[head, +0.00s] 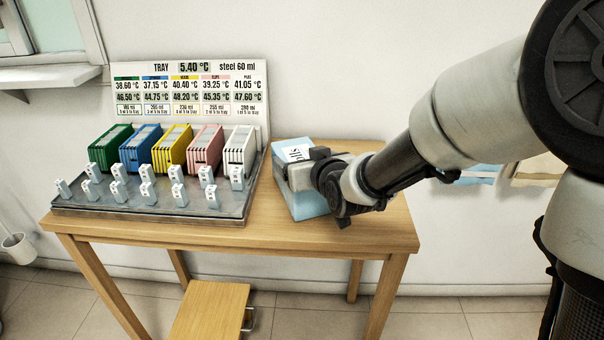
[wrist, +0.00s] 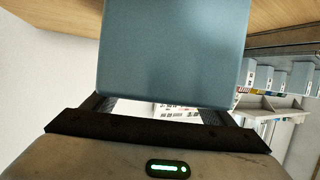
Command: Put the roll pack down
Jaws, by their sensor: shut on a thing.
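The roll pack (head: 308,204) is a light blue block with a white printed label on top, at the right part of the wooden table. My gripper (head: 300,178) is shut on it from the right and front. In the head view the pack's base looks at or very near the tabletop; I cannot tell whether it touches. In the wrist view the pack (wrist: 175,50) fills the upper middle as a plain blue-grey face between the fingers of my gripper (wrist: 155,105). Part of the pack is hidden behind my gripper in the head view.
A grey metal tray (head: 150,215) with coloured racks and several small white pieces stands left of the pack. A sign board (head: 190,95) stands behind it. The wooden table (head: 385,228) is bare at its right front. A wooden stool (head: 210,310) is below.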

